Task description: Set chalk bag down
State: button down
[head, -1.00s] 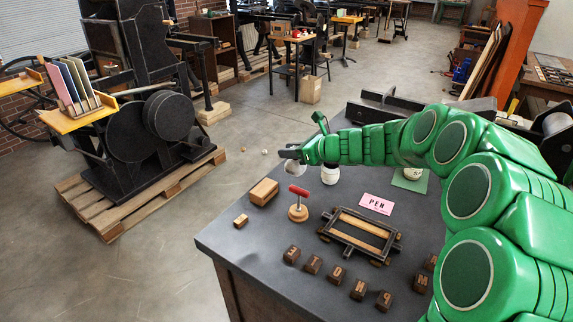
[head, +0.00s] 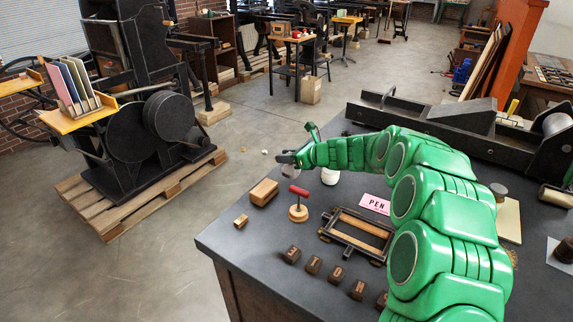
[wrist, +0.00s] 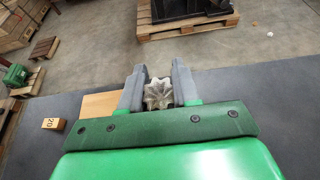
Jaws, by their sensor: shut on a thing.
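The chalk bag is a pale, crumpled, pleated bundle between my two grey fingers in the wrist view (wrist: 158,94). My gripper (wrist: 157,82) is shut on it. In the head view my gripper (head: 284,158) is out over the far left part of the dark table (head: 235,243), and the bag (head: 290,170) shows partly as a pale shape just under the fingers. The bag looks held above the tabletop, near the far edge. Its lower part is not clear.
A wooden block (head: 263,192), a small block (head: 241,221) and a red-handled tool (head: 299,204) stand near the bag. A white round thing (head: 330,176) is to its right. The front-left tabletop is clear.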

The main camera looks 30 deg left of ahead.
jog(key=shift+w+a+f, duration=0.2)
jog(key=shift+f, duration=1.55)
jog(key=shift+f, duration=0.15)
jog(key=c, duration=0.8)
grip_release()
jog(key=v, duration=1.2)
jog(key=shift+d, duration=0.1)
